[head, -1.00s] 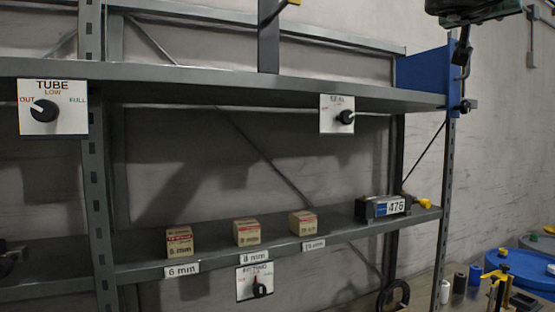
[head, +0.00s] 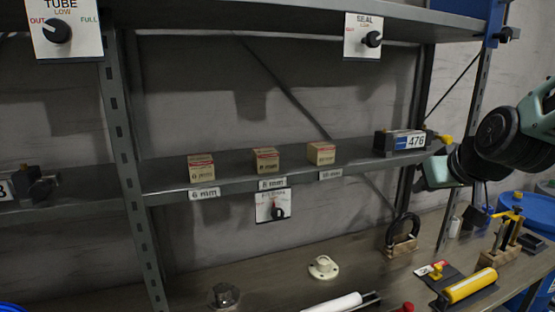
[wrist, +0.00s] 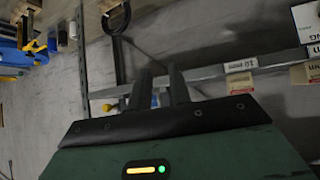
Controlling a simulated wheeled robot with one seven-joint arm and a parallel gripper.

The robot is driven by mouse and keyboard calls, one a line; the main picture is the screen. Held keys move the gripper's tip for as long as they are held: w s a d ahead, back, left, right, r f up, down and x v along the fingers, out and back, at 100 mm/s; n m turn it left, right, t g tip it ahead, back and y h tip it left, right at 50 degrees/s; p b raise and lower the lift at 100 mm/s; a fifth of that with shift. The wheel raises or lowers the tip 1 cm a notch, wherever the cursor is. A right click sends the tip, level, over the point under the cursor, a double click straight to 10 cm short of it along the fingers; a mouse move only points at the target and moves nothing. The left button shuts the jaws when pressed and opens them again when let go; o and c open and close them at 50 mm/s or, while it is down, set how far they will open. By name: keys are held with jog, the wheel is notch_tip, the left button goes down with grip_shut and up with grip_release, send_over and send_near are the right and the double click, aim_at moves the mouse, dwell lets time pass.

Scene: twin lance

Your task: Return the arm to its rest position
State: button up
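My arm comes in at the right of the head view, with pale green links and black joints (head: 497,135). Its pale green end (head: 437,173) is in front of the right end of the middle shelf, close to the unit marked 476 (head: 401,141). The fingers cannot be made out there. In the wrist view my gripper (wrist: 159,78) shows two dark fingers with a narrow gap between them. Nothing is seen held in it.
A metal shelf rack carries several small boxes (head: 265,161) and a right-hand post (head: 478,110). The workbench (head: 270,282) below holds a black ring-handled tool (head: 403,232), a yellow roller (head: 470,285) and a white round fitting (head: 323,267). A blue drum (head: 540,212) stands at right.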

jog(key=s+d+f+m+g, duration=0.15)
jog(key=s+f+g, duration=0.55)
jog(key=s+f, duration=0.7)
jog(key=s+a+f+n+g+b, duration=0.2)
jog(key=s+a+n+b, duration=0.4)
jog(key=s+a, duration=0.8)
jog(key=a+f+n, duration=0.1)
jog(key=a+n, duration=0.1)
jog(key=a, duration=0.1)
jog(key=shift+s+a+f+g+b, duration=0.25)
jog(key=shift+s+g+b, duration=0.05)
jog(key=shift+s, duration=0.1)
